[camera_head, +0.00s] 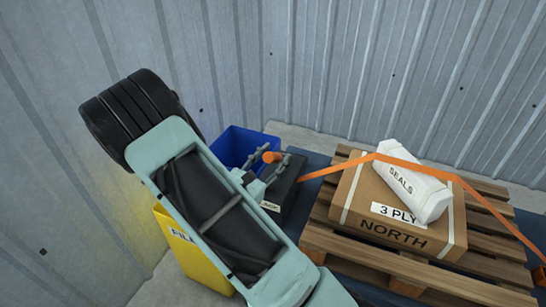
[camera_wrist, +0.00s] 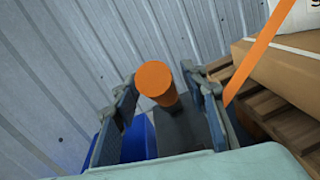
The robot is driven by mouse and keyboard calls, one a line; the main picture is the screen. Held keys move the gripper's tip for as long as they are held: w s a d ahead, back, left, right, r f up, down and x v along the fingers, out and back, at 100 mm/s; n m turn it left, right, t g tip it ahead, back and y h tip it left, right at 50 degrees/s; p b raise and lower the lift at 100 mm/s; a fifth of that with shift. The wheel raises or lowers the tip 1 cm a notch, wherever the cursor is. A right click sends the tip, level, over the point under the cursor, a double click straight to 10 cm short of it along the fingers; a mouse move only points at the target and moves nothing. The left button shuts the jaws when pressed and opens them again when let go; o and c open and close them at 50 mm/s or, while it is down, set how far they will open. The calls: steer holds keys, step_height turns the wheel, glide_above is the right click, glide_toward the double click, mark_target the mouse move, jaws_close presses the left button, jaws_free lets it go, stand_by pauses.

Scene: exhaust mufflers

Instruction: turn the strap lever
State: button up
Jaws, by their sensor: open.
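The strap lever shows as an orange round-ended handle (camera_head: 272,157) beside a dark box (camera_head: 290,188) left of the pallet. In the wrist view the orange handle (camera_wrist: 156,84) stands between the two fingers. My gripper (camera_head: 276,155) is open, with one finger on each side of the handle; the wrist view shows both fingers of it (camera_wrist: 160,78), with a gap at least on the left. I cannot tell whether the right finger touches. An orange strap (camera_head: 330,168) runs from near the dark box over the load. The lever's lower part is mostly hidden.
A carton marked NORTH (camera_head: 385,228) with a white SEALS bag (camera_head: 413,182) lies on a wooden pallet (camera_head: 350,262). A blue bin (camera_head: 233,146) stands behind my gripper, and a yellow container (camera_head: 190,250) is at left. Corrugated walls (camera_head: 420,75) close in the corner.

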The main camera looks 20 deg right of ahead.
jaws_close()
steer(key=shift+r, duration=0.1)
stand_by(0.4)
